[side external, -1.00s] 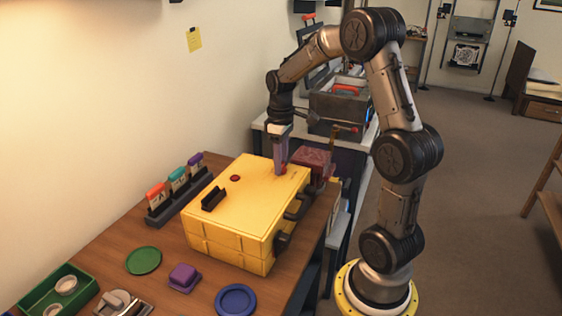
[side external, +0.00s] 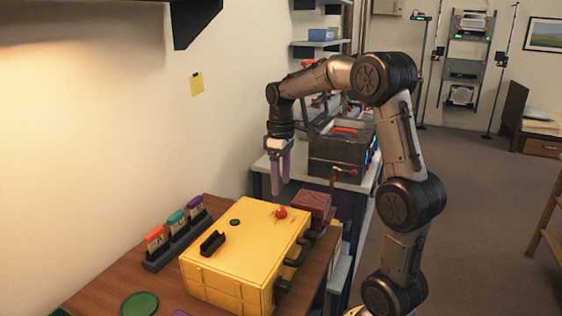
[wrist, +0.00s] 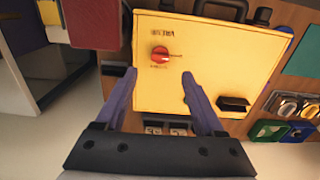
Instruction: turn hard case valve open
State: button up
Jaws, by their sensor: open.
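The yellow hard case (side external: 243,257) lies closed on the wooden table. Its red valve knob (side external: 281,212) sits on the lid near the far right corner. In the wrist view the red knob (wrist: 160,55) has a pointer facing right, with small markings above and below that I cannot read. My gripper (side external: 280,188) is raised above the far end of the case, apart from the knob. In the wrist view its purple fingers (wrist: 158,80) are spread with nothing between them.
A black bracket (side external: 212,243) stands on the lid. A rack with several labelled cards (side external: 175,240) stands left of the case. A dark red box (side external: 315,207) is close to its far right corner. A grey toolbox (side external: 340,150) stands on the bench behind.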

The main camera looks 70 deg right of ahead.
notch_tip(320, 180, up, 6)
dwell(0.6)
jog(key=s+a+r+n+t, duration=0.1)
jog(key=s+a+r, duration=0.1)
jog(key=a, duration=0.5)
jog(key=s+a+r+n+t, duration=0.1)
jog(key=s+a+r+n, duration=0.15)
jog(key=a, duration=0.35)
jog(key=s+a+f+m+t, duration=0.3)
jog(key=s+a+f, duration=0.4)
jog(key=s+f, duration=0.2)
jog(key=shift+s+a+m+t, duration=0.3)
jog(key=shift+s+a+m, duration=0.1)
jog(key=shift+s, duration=0.15)
